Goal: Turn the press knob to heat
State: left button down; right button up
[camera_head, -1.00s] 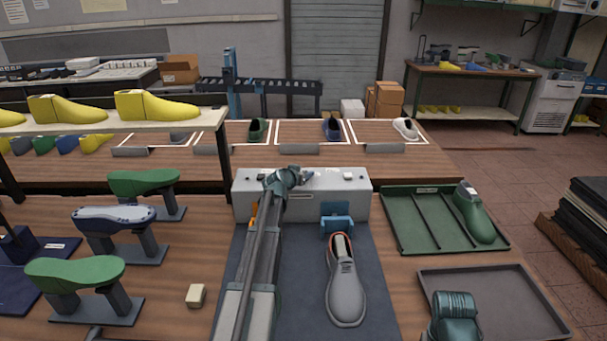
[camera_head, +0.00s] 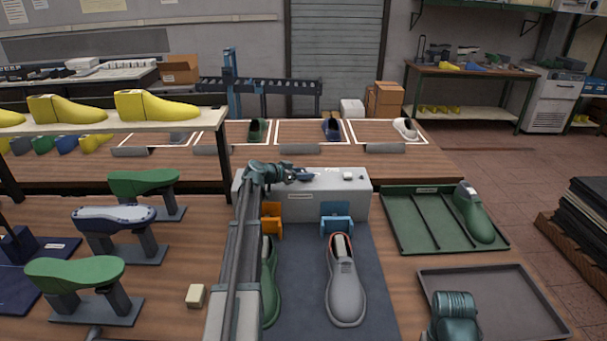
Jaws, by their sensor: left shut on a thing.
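The press (camera_head: 350,196) is a grey-white box at the back of a dark mat, with small controls on its top. My left gripper (camera_head: 308,175) reaches in over the top of the press and lies nearly sideways, fingers pointing right. It is shut on the press knob, which the fingers mostly hide. The knob's setting and any heat mark cannot be read. A white button (camera_head: 348,176) shows on the press top, right of the fingers. Of my right arm only a teal link shows at the bottom right; its gripper is out of view.
An orange clamp (camera_head: 271,220) and a blue clamp (camera_head: 336,222) sit at the press front. A green shoe (camera_head: 269,285), partly behind my left arm, and a grey shoe (camera_head: 345,285) lie before them. A green tray (camera_head: 415,235) and a grey tray (camera_head: 500,285) stand right.

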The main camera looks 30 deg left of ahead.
pick_arm(q)
jog(key=shift+c, duration=1.6)
grip_release()
jog(key=p+v, duration=0.5)
jog(key=v, duration=0.9)
